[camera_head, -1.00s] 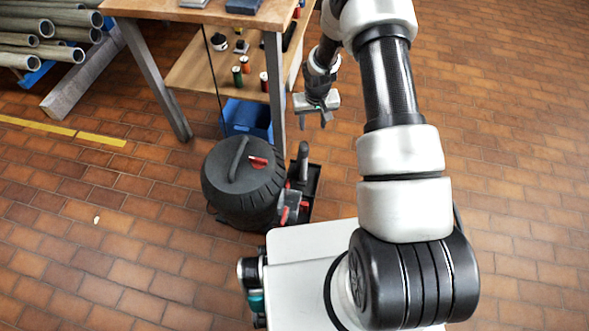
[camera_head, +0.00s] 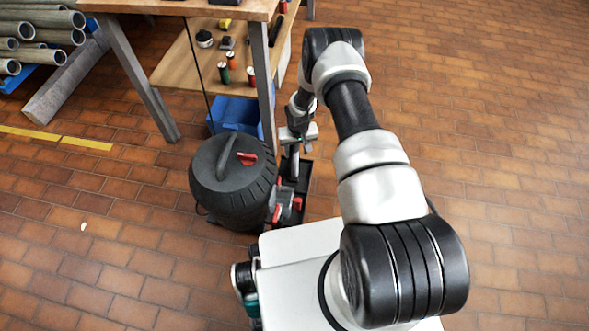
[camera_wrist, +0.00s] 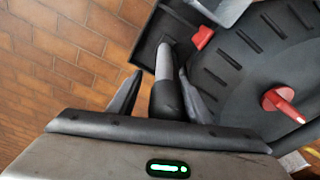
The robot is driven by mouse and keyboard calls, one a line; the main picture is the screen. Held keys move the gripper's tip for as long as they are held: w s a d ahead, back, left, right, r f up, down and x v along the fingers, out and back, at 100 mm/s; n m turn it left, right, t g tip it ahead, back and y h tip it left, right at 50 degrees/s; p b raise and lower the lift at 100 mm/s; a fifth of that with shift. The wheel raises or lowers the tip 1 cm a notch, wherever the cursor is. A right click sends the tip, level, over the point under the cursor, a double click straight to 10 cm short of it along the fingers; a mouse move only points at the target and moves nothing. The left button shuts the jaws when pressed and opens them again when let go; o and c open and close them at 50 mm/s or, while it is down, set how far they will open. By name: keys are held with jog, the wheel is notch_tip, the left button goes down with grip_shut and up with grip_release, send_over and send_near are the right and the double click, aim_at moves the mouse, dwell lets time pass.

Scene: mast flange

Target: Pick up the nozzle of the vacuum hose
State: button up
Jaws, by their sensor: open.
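The vacuum (camera_head: 228,188) is a round black machine with a ribbed lid and red latches, standing on the floor left of my base. Its nozzle (camera_head: 294,166), a dark and grey tube, stands upright in a black tray at the vacuum's right side. My gripper (camera_head: 294,150) is right over it, pointing down. In the wrist view my gripper (camera_wrist: 160,76) is open, with one finger on each side of the nozzle (camera_wrist: 168,70). The tube lies between the fingers, closer to the right one. Whether either finger touches it I cannot tell.
A wooden workbench (camera_head: 185,6) with a lower shelf of small items stands behind; its metal leg (camera_head: 262,85) is close to my gripper. A blue bin (camera_head: 236,115) sits under the shelf. Grey pipes (camera_head: 40,35) lie at upper left. The floor to the right is clear.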

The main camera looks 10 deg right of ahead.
aim_at(295, 164)
jog(key=f, duration=0.1)
jog(key=f+b, duration=0.1)
jog(key=f, duration=0.3)
jog(key=shift+w+a+f+b, duration=0.15)
jog(key=shift+w+a+b, duration=0.1)
jog(key=shift+a+b, duration=0.15)
jog(key=c, duration=1.1)
